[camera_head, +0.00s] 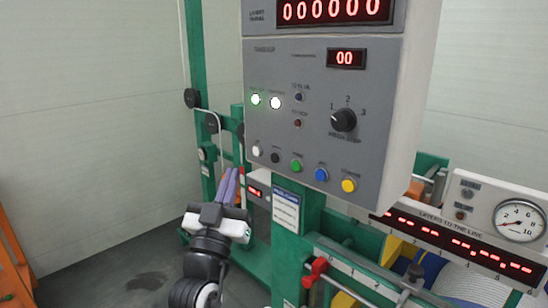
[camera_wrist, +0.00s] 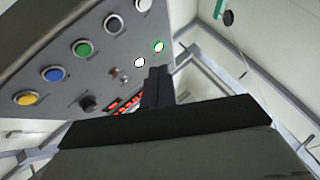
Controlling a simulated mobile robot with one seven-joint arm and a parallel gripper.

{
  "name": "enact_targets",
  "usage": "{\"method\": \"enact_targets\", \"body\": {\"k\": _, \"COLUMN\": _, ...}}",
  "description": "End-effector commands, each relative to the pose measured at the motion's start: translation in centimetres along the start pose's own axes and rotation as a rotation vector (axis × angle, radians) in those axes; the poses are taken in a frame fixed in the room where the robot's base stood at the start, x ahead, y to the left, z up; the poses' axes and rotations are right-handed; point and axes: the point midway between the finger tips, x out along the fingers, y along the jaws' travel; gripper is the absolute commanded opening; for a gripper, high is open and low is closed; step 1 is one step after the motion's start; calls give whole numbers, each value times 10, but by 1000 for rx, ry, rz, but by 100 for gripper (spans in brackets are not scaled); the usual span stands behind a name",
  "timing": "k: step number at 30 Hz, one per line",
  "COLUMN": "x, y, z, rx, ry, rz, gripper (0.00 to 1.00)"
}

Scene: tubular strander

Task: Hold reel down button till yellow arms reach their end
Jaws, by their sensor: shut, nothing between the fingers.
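The grey control panel (camera_head: 270,130) carries a row of buttons: white (camera_head: 256,151), black (camera_head: 275,158), green (camera_head: 296,166), blue (camera_head: 321,174) and yellow (camera_head: 348,185). Their labels are too small to read, so I cannot tell which is reel down. The same row shows in the wrist view, with its white button (camera_wrist: 143,5) at the top edge. My gripper (camera_head: 232,172) is shut and empty, pointing up at the left of the panel, below the white button in the head view. Its fingers (camera_wrist: 158,72) appear apart from the buttons. No yellow arms can be clearly made out.
Above the buttons are a lit green lamp (camera_head: 256,99), a lit white lamp (camera_head: 275,103) and a black selector knob (camera_head: 343,120). A green post (camera_head: 196,60) stands behind on the left. A red-knobbed lever (camera_head: 318,266) and a gauge (camera_head: 520,221) are at lower right.

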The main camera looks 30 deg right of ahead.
Motion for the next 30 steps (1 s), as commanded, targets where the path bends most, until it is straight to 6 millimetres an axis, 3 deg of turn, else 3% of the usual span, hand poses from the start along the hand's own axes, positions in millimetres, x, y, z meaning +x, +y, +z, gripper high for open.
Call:
{"method": "enact_targets", "body": {"k": 15, "x": 48, "y": 34, "z": 33, "rx": -1, "ry": -1, "rz": 1, "gripper": 0}}
{"method": "enact_targets", "body": {"k": 30, "x": 56, "y": 41, "z": 40, "rx": 1, "ry": 0, "rz": 0, "gripper": 0}}
